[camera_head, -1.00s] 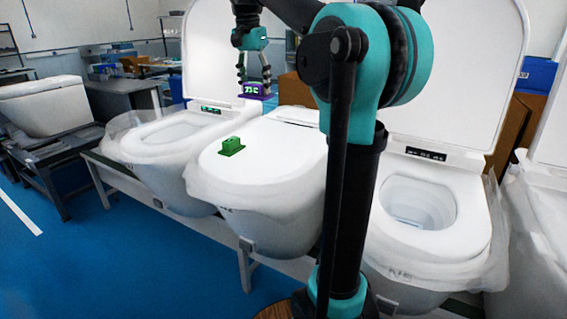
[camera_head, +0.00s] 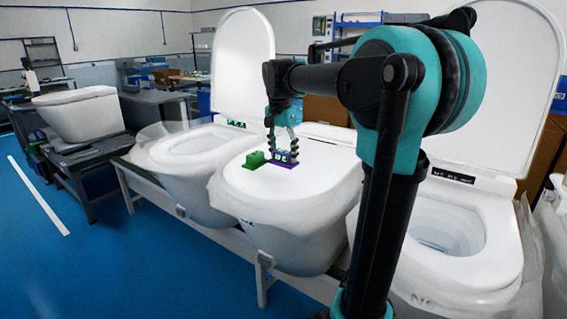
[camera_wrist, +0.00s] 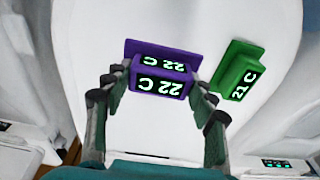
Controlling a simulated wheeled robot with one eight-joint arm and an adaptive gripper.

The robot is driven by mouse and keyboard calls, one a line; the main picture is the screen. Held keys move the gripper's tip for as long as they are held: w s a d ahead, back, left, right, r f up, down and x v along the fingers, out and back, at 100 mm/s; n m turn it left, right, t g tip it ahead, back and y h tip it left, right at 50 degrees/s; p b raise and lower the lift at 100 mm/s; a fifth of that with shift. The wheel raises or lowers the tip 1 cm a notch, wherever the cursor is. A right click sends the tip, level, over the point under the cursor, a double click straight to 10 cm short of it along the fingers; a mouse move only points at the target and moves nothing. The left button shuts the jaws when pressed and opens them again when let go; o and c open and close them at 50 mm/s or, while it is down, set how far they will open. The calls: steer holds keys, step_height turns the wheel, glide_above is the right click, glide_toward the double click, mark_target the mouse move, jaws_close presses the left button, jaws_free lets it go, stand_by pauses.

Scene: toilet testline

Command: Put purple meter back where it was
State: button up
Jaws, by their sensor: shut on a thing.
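The purple meter (camera_head: 283,159), with a lit display reading "22 C", is between the fingers of my gripper (camera_head: 282,141). In the wrist view the purple meter (camera_wrist: 160,78) sits between both fingertips, and my gripper (camera_wrist: 152,88) is shut on it. It is upright over the closed white lid (camera_head: 310,180) of the middle toilet. I cannot tell whether its base touches the lid. The green meter (camera_head: 253,160), reading "21 C" in the wrist view (camera_wrist: 238,82), stands on the same lid close to the purple one, with a small gap.
An open toilet (camera_head: 185,150) stands to the left with its lid raised. Another open toilet (camera_head: 455,225) stands to the right, beyond my arm. A further white toilet (camera_head: 78,113) sits on a dark stand at the far left. The lid's front area is clear.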

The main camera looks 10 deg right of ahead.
mark_target(283, 162)
steer(key=shift+f, duration=1.75)
steer(key=shift+f, duration=0.1)
steer(key=o, duration=1.4)
steer(key=r, duration=0.8)
steer(key=s+a+r, duration=0.1)
steer(key=r, duration=0.3)
